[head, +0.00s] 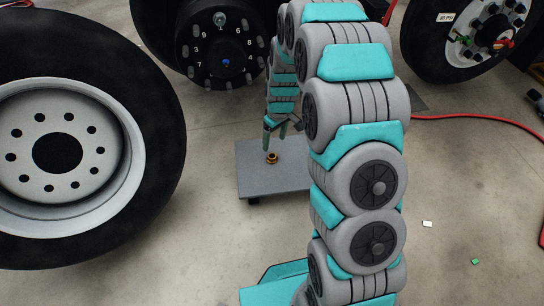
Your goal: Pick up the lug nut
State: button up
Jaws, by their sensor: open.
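The lug nut (271,158) is a small brass-coloured piece on a low grey platform (262,184). My gripper (275,142) is open just above the lug nut, with its teal fingers pointing down. A small gap seems to show between the fingertips and the nut, but the exact distance is hard to judge. My arm hides the right part of the platform.
A large tyre with a white rim (107,150) stands at the left. A dark wheel hub with numbered positions (222,45) is behind the platform. Another wheel (478,35) is at the back right. A red hose (470,118) lies on the floor, which is mostly clear at the right.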

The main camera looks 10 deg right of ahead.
send_near(272, 154)
jog(key=shift+n, duration=0.4)
jog(key=shift+s+a+f+b, duration=0.1)
jog(key=shift+a+f+b, duration=0.05)
jog(key=shift+f, duration=1.25)
jog(key=shift+s+a+f+b, duration=0.1)
jog(key=shift+a+f+b, duration=0.05)
jog(key=shift+f, duration=1.2)
jog(key=shift+s+a+f+b, duration=0.1)
jog(key=shift+a+f+b, duration=0.05)
jog(key=shift+f, duration=1.25)
jog(key=shift+c, duration=0.3)
grip_shut()
jog(key=shift+r, duration=0.15)
jog(key=shift+r, duration=0.55)
jog(key=r, duration=0.2)
jog(key=shift+s+r+p, duration=0.25)
jog(key=shift+s+p, duration=0.1)
jog(key=shift+p, duration=0.05)
jog(key=s+r+p, duration=0.1)
jog(key=s, duration=1.4)
jog(key=shift+s, duration=0.15)
